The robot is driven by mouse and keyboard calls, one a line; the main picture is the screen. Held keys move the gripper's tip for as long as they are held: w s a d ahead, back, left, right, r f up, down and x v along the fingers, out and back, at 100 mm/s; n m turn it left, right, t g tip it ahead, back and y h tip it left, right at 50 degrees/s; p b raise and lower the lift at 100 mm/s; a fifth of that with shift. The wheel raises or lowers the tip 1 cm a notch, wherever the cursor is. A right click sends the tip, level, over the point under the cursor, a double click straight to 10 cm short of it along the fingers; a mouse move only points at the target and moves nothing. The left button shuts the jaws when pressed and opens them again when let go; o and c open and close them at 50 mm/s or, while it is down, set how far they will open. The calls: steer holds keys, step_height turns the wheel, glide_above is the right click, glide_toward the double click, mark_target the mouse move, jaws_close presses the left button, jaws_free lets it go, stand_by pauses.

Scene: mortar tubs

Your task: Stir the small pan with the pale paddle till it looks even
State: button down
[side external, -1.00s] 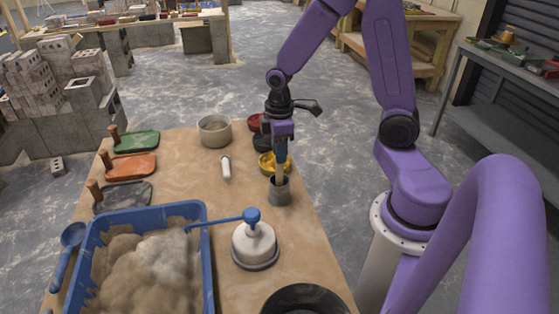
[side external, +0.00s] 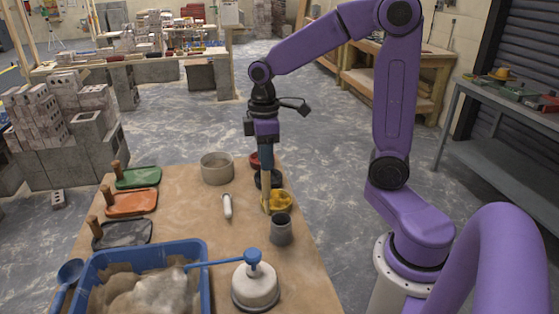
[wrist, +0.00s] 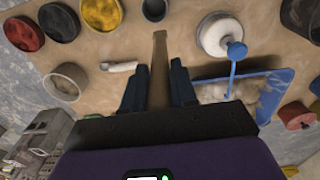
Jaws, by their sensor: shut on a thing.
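My gripper (side external: 265,165) is shut on the pale paddle (side external: 266,195), which hangs nearly upright. In the wrist view the paddle (wrist: 158,65) runs out from between the two dark fingers (wrist: 157,88). Its lower end shows just left of the grey cup (side external: 281,231) and in front of the yellow tub (side external: 284,202), and looks clear of the table. The small pan seems to be the round pale grey one (side external: 217,170) at the table's back; it also shows in the wrist view (wrist: 66,82). Its contents look brownish, too small to judge for evenness.
Red (wrist: 22,33) and black (wrist: 58,22) tubs stand beyond the yellow one. A white-handled tool (side external: 227,205) lies between pan and cup. A white pump pot (side external: 255,288) and a blue sand tray (side external: 205,268) are in front. Several floats (side external: 132,203) line the left.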

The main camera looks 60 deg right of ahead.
steer(key=w+a+r, duration=0.1)
steer(key=w+a, duration=0.3)
steer(key=a, duration=1.1)
steer(key=w+a+r, duration=0.1)
steer(key=w+a, duration=0.2)
steer(key=a, duration=1.1)
step_height(320, 180, down, 11)
steer(key=shift+a, duration=0.15)
steer(key=shift+f, duration=0.1)
